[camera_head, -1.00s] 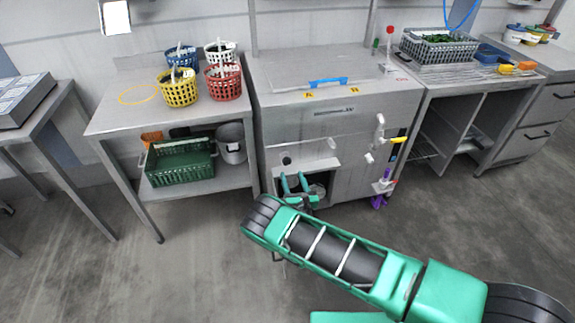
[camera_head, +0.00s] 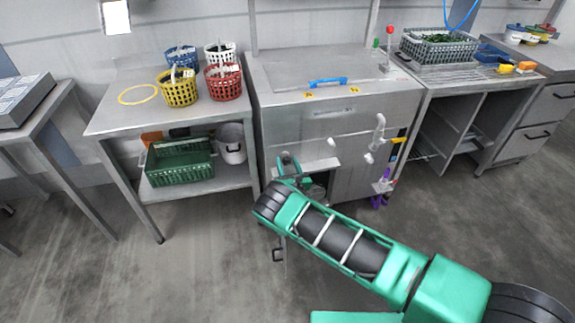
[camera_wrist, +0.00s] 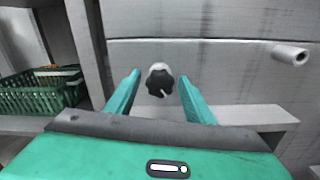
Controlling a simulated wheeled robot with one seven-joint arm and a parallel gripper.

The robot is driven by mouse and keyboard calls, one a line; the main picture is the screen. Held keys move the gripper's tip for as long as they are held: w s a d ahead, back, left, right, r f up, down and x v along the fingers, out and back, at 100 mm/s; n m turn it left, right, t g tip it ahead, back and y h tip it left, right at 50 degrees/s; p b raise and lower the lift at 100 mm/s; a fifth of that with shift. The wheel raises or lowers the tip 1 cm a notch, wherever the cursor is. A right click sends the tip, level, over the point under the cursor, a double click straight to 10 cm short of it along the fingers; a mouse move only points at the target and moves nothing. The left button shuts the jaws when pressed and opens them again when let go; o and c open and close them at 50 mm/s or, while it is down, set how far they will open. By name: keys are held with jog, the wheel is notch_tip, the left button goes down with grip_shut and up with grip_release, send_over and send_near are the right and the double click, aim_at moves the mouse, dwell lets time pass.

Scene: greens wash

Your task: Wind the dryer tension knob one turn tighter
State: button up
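The tension knob (camera_wrist: 160,82) is a black lobed knob with a white pointer mark on a pale round collar. It sticks out of the grey metal front of the machine (camera_head: 345,104). In the wrist view my gripper (camera_wrist: 159,76) is open, one teal finger on each side of the knob with a gap on both sides. I cannot tell how far the fingertips reach along the knob. In the head view my gripper (camera_head: 288,163) is at the machine's lower left front and hides the knob.
A white pipe end (camera_wrist: 290,54) juts out right of the knob; a ledge lies below. A green crate (camera_head: 180,161) sits on the lower shelf of the left table (camera_head: 112,120), which holds several coloured baskets. A white tap (camera_head: 379,132) projects from the machine's front. The floor in front is open.

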jog(key=c, duration=0.9)
jog(key=shift+o, duration=0.2)
jog(key=shift+m, duration=0.4)
